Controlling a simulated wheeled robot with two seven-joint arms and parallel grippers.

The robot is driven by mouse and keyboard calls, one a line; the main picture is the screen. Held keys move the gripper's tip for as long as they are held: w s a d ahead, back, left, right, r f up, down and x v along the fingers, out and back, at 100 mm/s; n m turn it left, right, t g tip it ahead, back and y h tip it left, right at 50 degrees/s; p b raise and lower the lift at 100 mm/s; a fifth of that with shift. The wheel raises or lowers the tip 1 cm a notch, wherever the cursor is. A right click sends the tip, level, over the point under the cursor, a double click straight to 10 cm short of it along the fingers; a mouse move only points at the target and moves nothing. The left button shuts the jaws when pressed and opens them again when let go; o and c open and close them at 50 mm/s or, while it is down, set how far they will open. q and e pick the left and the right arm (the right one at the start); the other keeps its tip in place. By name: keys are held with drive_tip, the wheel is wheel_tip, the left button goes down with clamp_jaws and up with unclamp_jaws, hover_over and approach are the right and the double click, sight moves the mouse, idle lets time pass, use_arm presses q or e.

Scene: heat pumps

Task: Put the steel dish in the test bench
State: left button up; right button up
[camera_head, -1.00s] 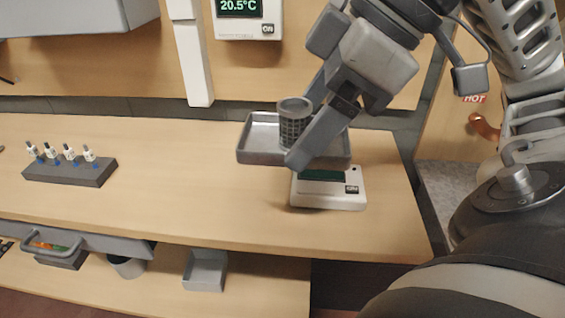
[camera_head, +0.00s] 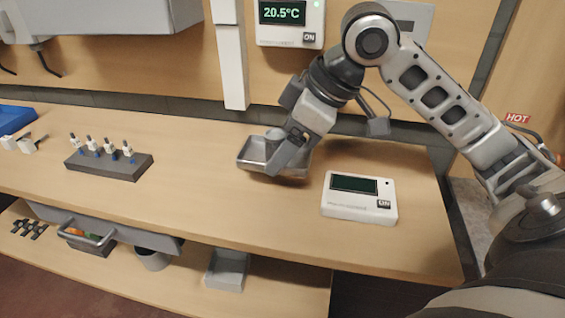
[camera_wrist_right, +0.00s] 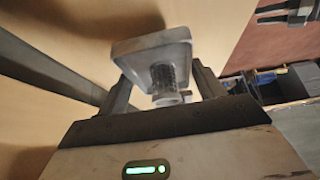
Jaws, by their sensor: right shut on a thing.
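The steel dish (camera_head: 250,158) is a shallow square grey tray with a grey mesh cup (camera_head: 274,139) standing in it. It also shows in the wrist view (camera_wrist_right: 140,48), with the cup (camera_wrist_right: 163,76) between the fingers. My right gripper (camera_head: 283,148) is shut on the cup, and the dish is at or just above the bench top, left of the white meter; I cannot tell if it touches. The gripper partly hides the dish's right side. I cannot pick out a thing marked as the test bench. My left gripper is not in view.
A white meter (camera_head: 358,210) sits on the wooden bench (camera_head: 190,205). A dark rack (camera_head: 115,166) with several small bottles stands at left. A wall thermostat (camera_head: 290,38) reads 20.5°C. A white post (camera_head: 231,60) stands behind. The lower shelf holds a grey bin (camera_head: 228,268).

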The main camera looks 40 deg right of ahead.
sight(282, 178)
drive_tip(key=shift+w+f, duration=0.35)
drive_tip(key=shift+f, duration=0.15)
drive_tip(key=shift+w+d+f+b, duration=0.1)
drive_tip(key=shift+f+b, duration=0.65)
drive_tip(key=shift+f, duration=1)
drive_tip(key=o, duration=1.1)
drive_tip(key=shift+r, duration=0.1)
